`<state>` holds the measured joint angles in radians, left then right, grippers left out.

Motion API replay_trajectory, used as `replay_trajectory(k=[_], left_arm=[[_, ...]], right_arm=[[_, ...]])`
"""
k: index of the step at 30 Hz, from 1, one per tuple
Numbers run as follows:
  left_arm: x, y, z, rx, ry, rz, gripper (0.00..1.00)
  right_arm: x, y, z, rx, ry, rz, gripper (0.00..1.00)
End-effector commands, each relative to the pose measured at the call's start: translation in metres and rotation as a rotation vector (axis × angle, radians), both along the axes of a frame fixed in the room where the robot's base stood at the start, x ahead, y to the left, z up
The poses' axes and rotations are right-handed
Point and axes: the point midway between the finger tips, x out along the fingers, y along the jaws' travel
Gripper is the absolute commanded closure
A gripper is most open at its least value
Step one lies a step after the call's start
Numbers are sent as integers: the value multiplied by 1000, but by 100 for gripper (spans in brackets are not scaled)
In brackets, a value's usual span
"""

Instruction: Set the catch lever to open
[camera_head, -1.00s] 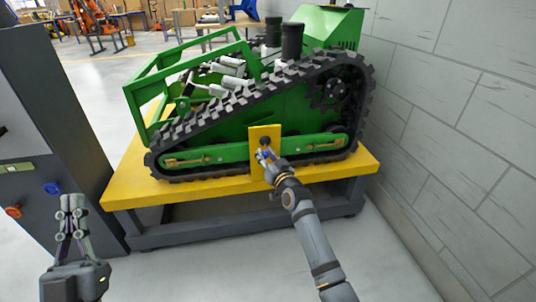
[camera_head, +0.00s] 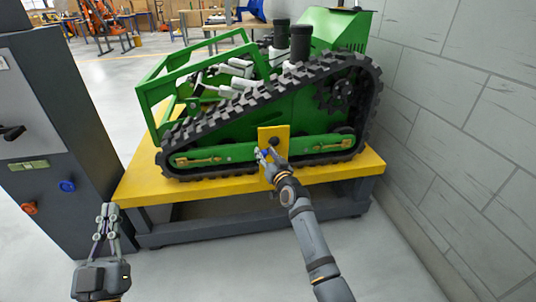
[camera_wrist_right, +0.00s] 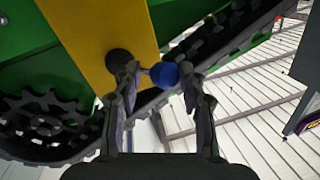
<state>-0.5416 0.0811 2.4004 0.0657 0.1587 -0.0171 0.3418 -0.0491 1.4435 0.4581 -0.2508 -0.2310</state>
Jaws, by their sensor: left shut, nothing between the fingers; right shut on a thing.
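The catch lever is on a yellow plate (camera_head: 272,134) on the side of the green tracked carrier (camera_head: 340,28). It has a black round pivot (camera_wrist_right: 119,61) and a blue knob (camera_wrist_right: 164,75). My right gripper (camera_head: 264,157) is shut on the lever at its blue knob, in front of the plate. In the head view the knob lies below and left of the pivot. In the right wrist view the fingers (camera_wrist_right: 160,82) stand on both sides of the knob. My left gripper (camera_head: 107,210) is shut and empty at lower left, away from the carrier.
The carrier stands on a yellow-topped bench (camera_head: 140,190) with a dark frame. A grey block wall (camera_head: 460,110) is close on the right. A dark cabinet (camera_head: 50,130) with an orange knob (camera_head: 29,208) and a blue knob (camera_head: 67,185) stands on the left.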

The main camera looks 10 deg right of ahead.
Motion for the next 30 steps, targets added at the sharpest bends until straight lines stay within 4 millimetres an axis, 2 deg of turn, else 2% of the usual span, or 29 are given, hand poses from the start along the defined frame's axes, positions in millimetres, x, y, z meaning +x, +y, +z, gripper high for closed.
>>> replay_trajectory(k=[1,8,9,10,30], left_arm=[[0,0,0,0,0,0,100],[0,0,0,0,0,1,100],[0,0,0,0,-1,1,100],[0,0,0,0,-1,1,100],[0,0,1,-1,-2,1,100]], right_arm=[[2,4,8,9,-8,5,100],[2,4,8,9,-9,4,100],[2,4,8,8,-10,4,57],[2,4,8,8,-10,4,53],[2,2,5,5,-7,3,53]])
